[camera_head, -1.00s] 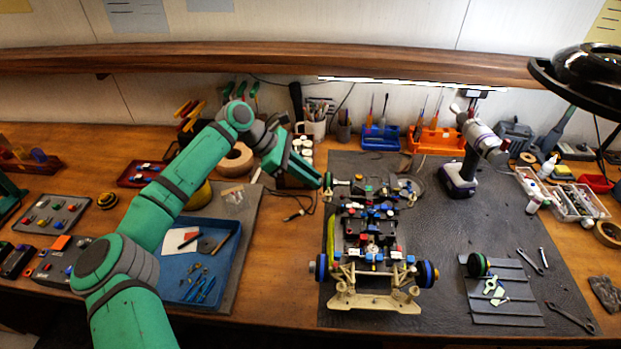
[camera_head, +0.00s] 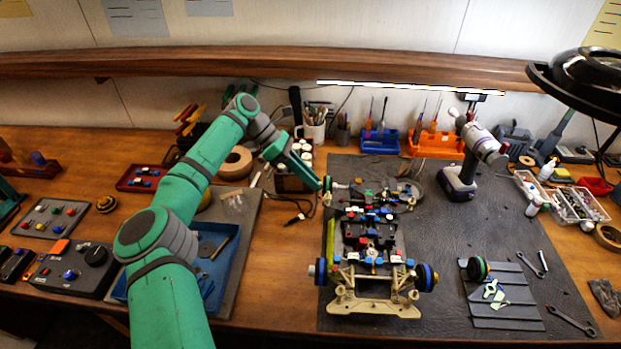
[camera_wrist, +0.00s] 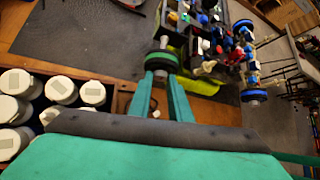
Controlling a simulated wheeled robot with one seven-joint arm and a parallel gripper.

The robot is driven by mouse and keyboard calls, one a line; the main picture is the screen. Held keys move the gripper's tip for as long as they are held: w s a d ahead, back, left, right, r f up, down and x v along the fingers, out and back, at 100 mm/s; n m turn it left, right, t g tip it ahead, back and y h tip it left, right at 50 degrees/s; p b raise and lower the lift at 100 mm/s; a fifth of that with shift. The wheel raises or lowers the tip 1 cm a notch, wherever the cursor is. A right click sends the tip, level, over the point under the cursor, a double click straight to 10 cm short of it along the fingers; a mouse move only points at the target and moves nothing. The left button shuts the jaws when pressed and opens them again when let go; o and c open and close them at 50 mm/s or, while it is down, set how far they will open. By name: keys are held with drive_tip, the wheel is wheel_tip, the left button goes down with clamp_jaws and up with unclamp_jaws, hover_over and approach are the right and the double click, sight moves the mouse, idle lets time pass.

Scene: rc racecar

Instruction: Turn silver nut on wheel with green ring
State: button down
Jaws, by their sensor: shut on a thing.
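The RC car chassis (camera_head: 368,238) stands on the dark mat. Its far-left wheel with the green ring (camera_head: 327,185) is at the tip of my gripper (camera_head: 320,186). In the wrist view that wheel (camera_wrist: 161,62) shows a green band, and my gripper (camera_wrist: 159,92) has its two green fingers on either side of its outer face. The fingers are shut on the silver nut at the wheel's centre, which is mostly hidden between the tips.
White-capped jars (camera_wrist: 60,90) stand close beside my gripper, in a wooden holder. A cordless drill (camera_head: 465,175) stands behind the car on the right. A loose green-ringed wheel (camera_head: 478,268) lies on a ribbed grey tray (camera_head: 505,305).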

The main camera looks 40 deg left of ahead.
drive_tip(key=c, duration=1.6)
unclamp_jaws()
drive_tip(key=v, duration=1)
drive_tip(key=shift+s+a+r, duration=0.1)
drive_tip(key=shift+a+r, duration=0.1)
drive_tip(key=shift+a, duration=0.1)
